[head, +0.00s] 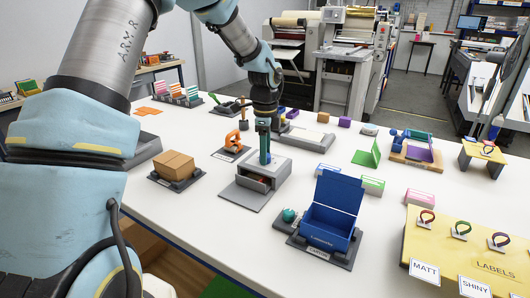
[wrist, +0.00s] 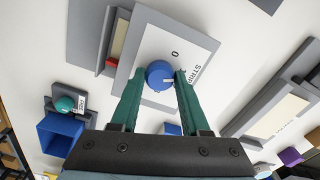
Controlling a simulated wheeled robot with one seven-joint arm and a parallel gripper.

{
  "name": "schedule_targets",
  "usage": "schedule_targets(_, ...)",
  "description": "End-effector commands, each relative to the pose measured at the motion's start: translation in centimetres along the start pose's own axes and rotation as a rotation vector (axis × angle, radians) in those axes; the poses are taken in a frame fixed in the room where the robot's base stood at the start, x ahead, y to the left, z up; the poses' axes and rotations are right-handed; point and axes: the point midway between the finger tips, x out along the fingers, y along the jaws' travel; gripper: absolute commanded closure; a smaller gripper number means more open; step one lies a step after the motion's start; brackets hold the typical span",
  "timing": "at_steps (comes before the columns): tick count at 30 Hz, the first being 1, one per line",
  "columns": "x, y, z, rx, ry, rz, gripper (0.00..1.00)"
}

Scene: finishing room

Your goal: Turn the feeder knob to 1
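A round blue knob (wrist: 160,75) with a small white mark stands on the white face plate of a grey box (wrist: 205,42). The mark is on the knob's right side in the wrist view. A "0" is printed beyond the knob, and lettering that seems to begin "STRIP" is partly covered at right. In the head view, my gripper (head: 264,145) points down over the grey box (head: 275,168), hiding the knob.
A drawer-like opening faces front on the box. A blue open bin (head: 328,218) with a teal ball (head: 289,215) stands in front to the right. A cardboard box (head: 175,165) and an orange tool (head: 233,141) are to the left. White table shows between them.

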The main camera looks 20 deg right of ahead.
Motion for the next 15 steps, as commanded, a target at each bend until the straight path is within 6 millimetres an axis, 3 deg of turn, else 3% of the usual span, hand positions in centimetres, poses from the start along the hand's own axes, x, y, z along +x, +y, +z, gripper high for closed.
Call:
schedule_targets(1, -0.01, -0.01, -0.06, 0.001, 0.0, 0.0, 0.48)
schedule_targets(7, 0.0, 0.01, 0.0, 0.0, 0.0, 0.0, 0.26)
schedule_targets(15, -0.12, 0.0, 0.04, -0.001, -0.001, 0.0, 0.26)
